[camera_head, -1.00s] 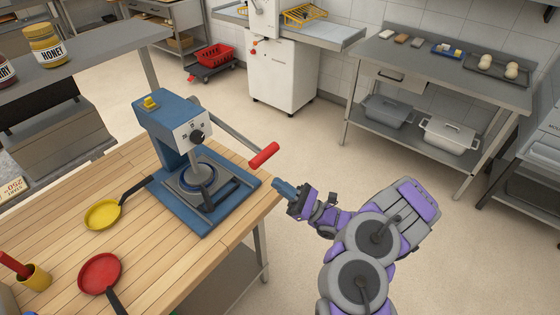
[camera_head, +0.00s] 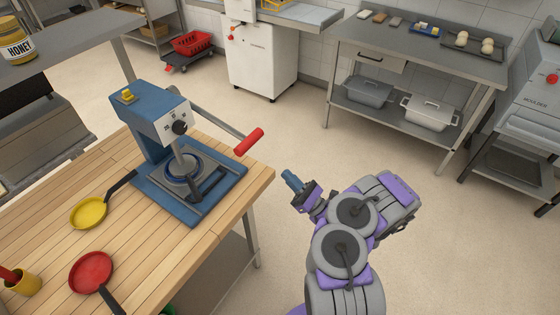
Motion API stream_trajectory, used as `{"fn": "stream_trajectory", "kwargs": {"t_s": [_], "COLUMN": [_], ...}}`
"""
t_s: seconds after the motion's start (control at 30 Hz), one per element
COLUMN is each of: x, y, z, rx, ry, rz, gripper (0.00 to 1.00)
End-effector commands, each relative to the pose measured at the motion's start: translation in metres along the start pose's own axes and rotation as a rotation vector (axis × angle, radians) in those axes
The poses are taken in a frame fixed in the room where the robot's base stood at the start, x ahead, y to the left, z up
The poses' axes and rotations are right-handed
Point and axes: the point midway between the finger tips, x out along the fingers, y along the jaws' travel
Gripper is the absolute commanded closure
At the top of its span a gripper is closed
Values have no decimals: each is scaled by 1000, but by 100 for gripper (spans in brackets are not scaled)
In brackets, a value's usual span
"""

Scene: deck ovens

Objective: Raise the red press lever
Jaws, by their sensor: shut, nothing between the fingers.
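The blue press (camera_head: 157,118) stands on the wooden table. Its grey lever arm runs from the press head out to the right and ends in a red lever handle (camera_head: 248,142), which hangs beyond the table's right edge. My gripper (camera_head: 290,179) is to the right of and below the red handle in the picture, apart from it with floor showing between. Its blue fingers are shut and empty, and point up and left towards the handle.
A yellow pan (camera_head: 89,213) and a red pan (camera_head: 91,271) lie on the wooden table (camera_head: 140,270) left of the press. A steel shelf with a honey jar (camera_head: 16,47) is at upper left. A steel bench (camera_head: 420,48) stands at the back right. Open floor surrounds my arm.

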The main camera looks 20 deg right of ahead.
Motion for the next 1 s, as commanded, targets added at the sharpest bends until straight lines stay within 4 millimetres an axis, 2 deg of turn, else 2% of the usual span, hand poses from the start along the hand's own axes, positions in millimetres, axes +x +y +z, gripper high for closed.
{"fn": "stream_trajectory", "kwargs": {"t_s": [0.5, 0.7, 1.0], "x": [92, 107, 119], "y": [2, 0, 0], "z": [0, 18, 29], "rx": [3, -1, 1], "ry": [-3, -5, -2], "rz": [4, 1, 1], "gripper": [100, 100, 100]}}
